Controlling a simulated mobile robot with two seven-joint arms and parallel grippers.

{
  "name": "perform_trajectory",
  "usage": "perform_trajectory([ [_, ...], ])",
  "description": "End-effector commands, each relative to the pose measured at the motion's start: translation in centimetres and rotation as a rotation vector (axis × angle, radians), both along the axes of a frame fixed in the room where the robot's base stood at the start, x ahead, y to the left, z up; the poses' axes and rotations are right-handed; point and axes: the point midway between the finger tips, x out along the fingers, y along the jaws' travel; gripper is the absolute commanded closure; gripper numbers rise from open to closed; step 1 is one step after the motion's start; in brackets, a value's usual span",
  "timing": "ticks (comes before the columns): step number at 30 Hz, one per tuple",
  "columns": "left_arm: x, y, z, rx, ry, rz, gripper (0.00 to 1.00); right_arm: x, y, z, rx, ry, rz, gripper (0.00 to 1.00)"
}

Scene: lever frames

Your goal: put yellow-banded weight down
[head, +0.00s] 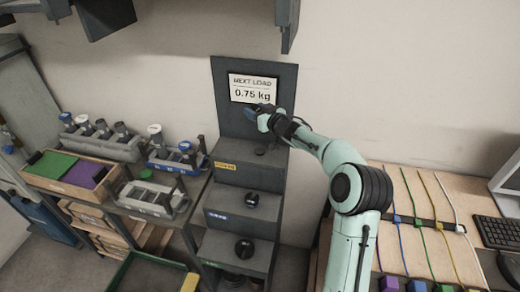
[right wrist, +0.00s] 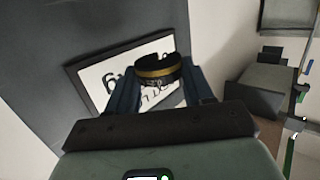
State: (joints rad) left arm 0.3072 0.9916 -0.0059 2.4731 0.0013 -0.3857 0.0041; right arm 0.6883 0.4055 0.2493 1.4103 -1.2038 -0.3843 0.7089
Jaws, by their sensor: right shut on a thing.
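The yellow-banded weight (right wrist: 158,75) is a dark round piece with a yellow stripe, held between the fingers of my right gripper (right wrist: 163,88) in the right wrist view. In the head view my right gripper (head: 262,113) is in front of the grey back panel, just below the sign reading "NEXT LOAD 0.75 kg" (head: 252,88). It is above the top step of a grey stepped stand (head: 247,170), which has a yellow label (head: 225,166). The weight is hard to make out in the head view. My left gripper is not in view.
Black round pieces sit on the middle step (head: 252,199) and lower step (head: 244,248). A bench on the left holds a wooden tray (head: 58,186) with green and purple sections and metal racks (head: 108,148). A wooden table (head: 415,215) with coloured cords and a keyboard (head: 497,231) stands right.

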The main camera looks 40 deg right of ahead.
Motion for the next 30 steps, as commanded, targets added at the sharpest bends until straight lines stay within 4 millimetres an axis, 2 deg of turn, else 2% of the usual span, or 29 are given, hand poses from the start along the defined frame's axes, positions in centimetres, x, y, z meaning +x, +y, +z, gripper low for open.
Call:
perform_trajectory([
  [1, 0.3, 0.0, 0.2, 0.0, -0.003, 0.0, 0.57, -0.1, -0.9, 0.9, -0.001, -0.005, -0.018, 0.95],
  [3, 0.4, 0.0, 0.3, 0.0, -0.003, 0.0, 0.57, -0.3, -1.7, 1.3, 0.0, -0.003, -0.034, 0.95],
  [6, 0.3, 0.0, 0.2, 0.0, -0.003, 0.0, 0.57, -0.4, -2.1, 0.7, 0.003, 0.001, -0.043, 0.95],
  [10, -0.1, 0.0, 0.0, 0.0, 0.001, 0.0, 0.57, -0.4, -2.1, -2.2, 0.007, 0.005, -0.043, 0.95],
  [12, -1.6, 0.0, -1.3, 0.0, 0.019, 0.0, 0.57, -0.6, -2.0, -4.6, 0.004, 0.007, -0.042, 0.95],
  [15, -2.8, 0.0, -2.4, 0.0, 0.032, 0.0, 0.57, -0.6, -2.1, -7.5, 0.004, 0.009, -0.043, 0.95],
  [21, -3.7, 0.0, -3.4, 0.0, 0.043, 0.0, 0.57, -0.5, -2.1, -12.1, 0.004, 0.005, -0.043, 0.95],
  [25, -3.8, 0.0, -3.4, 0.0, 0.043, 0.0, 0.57, -0.4, -2.1, -13.7, 0.003, 0.001, -0.043, 0.95],
  [30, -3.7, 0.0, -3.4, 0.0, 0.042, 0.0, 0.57, -0.4, -2.1, -14.6, 0.001, -0.002, -0.043, 0.95],
])
